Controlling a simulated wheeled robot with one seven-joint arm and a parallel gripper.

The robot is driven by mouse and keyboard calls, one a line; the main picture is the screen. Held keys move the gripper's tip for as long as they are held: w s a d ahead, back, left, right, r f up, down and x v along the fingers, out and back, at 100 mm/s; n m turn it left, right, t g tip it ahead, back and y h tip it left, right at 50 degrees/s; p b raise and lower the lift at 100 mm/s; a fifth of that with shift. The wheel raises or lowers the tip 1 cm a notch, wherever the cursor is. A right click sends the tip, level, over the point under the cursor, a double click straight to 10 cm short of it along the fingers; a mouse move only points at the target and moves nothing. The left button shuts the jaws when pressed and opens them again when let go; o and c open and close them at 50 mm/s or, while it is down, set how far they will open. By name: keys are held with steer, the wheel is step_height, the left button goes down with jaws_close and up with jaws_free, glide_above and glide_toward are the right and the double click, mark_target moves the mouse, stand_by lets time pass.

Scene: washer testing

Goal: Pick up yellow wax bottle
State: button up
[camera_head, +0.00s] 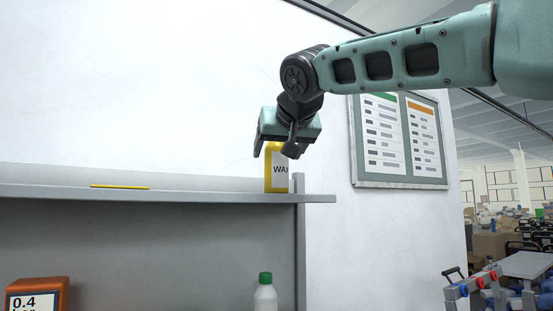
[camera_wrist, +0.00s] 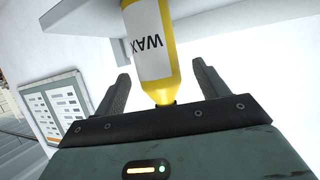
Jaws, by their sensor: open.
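The yellow wax bottle (camera_head: 276,171) stands upright at the right end of the grey shelf in the head view, with a white label reading WAX. My gripper (camera_head: 275,152) is right at its upper part, covering the top. In the wrist view the bottle (camera_wrist: 152,50) lies between the two spread fingers of my gripper (camera_wrist: 163,82), its dark cap end close to the palm. The jaws are open, with gaps showing between the bottle and both fingers.
The shelf (camera_head: 200,194) also holds a thin flat yellow item (camera_head: 120,187). Below are a white bottle with a green cap (camera_head: 265,290) and an orange box marked 0.4 (camera_head: 37,294). A notice board (camera_head: 400,140) hangs on the wall to the right.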

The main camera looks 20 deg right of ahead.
mark_target(279, 148)
steer(key=p+x, duration=0.1)
steer(key=x, duration=0.2)
steer(key=shift+w+d, duration=0.1)
steer(key=shift+w, duration=0.05)
steer(key=shift+r, duration=0.1)
steer(key=c, duration=1.3)
